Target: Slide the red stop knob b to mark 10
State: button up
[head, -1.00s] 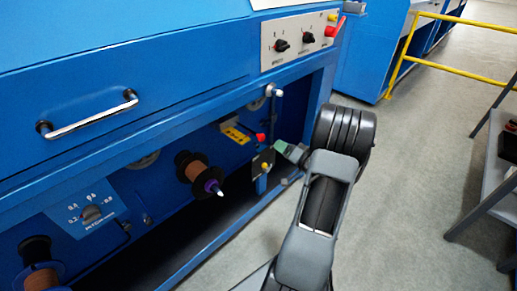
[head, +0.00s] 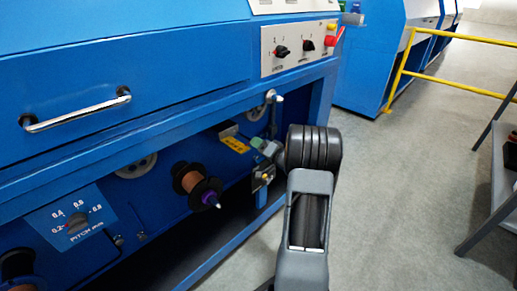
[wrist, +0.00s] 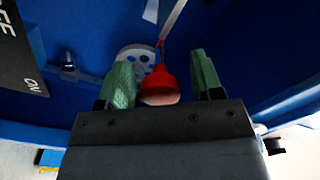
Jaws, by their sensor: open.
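The red stop knob (wrist: 160,88) shows in the wrist view between the two green-padded fingers of my gripper (wrist: 162,62). The gripper is open, with a gap between the knob and the right finger; the knob looks close to the left finger, and I cannot tell if they touch. In the head view my gripper (head: 264,149) is at the upright post under the machine's right end, and the knob is hidden there. No scale or mark 10 can be read in either view.
A pale pulley with holes (wrist: 138,54) sits just behind the knob. A copper spool (head: 196,183) with a purple-tipped spindle is left of my gripper.

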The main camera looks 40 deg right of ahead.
jog(key=shift+w, duration=0.3)
grip_shut()
dwell(0.5)
